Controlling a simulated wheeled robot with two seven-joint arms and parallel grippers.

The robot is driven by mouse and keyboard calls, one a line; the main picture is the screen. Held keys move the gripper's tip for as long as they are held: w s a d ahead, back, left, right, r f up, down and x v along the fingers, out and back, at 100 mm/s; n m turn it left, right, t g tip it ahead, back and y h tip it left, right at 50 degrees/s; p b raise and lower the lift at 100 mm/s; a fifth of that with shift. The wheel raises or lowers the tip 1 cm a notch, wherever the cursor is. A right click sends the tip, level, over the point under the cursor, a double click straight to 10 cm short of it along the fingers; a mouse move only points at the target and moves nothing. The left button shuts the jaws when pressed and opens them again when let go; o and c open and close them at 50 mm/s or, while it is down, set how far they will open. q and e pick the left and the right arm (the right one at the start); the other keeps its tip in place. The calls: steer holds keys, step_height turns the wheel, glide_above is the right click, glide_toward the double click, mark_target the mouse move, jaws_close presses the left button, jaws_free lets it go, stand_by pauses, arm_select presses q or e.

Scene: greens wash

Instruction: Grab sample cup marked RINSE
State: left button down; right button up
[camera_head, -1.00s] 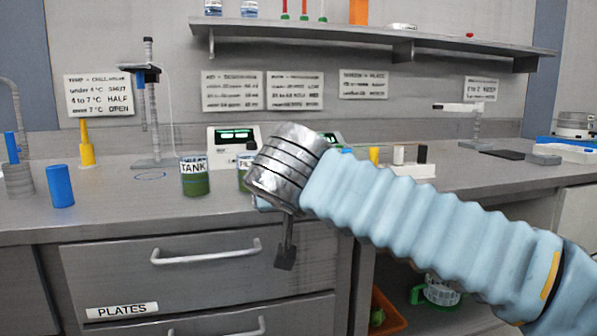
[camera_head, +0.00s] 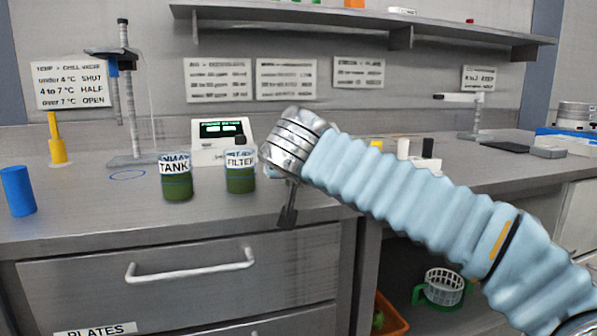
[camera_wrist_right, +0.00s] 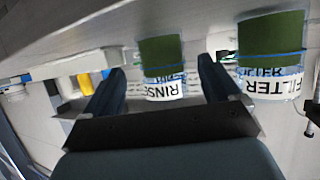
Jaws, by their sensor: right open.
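The sample cup marked RINSE (camera_wrist_right: 163,72) shows in the right wrist view, upside down, with green contents and a white label. My right gripper (camera_wrist_right: 162,66) is open, with one dark finger on each side of this cup in the picture and a gap at both sides. How deep the cup is between the fingers, I cannot tell. In the head view my right gripper (camera_head: 287,208) is a dark finger below the silver wrist at the counter's front edge. The RINSE cup is not visible there, likely hidden by my wrist. My left gripper is in neither view.
The FILTER cup (camera_head: 240,171) stands close by; it also shows beside one finger in the right wrist view (camera_wrist_right: 270,75). The TANK cup (camera_head: 176,178) stands farther left. Behind are a white display device (camera_head: 215,155) and a stand (camera_head: 133,100). A blue cylinder (camera_head: 18,190) is at left.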

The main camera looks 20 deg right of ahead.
steer(key=x, duration=0.4)
steer(key=shift+w+f, duration=0.2)
steer(key=shift+w, duration=0.05)
steer(key=c, duration=1.1)
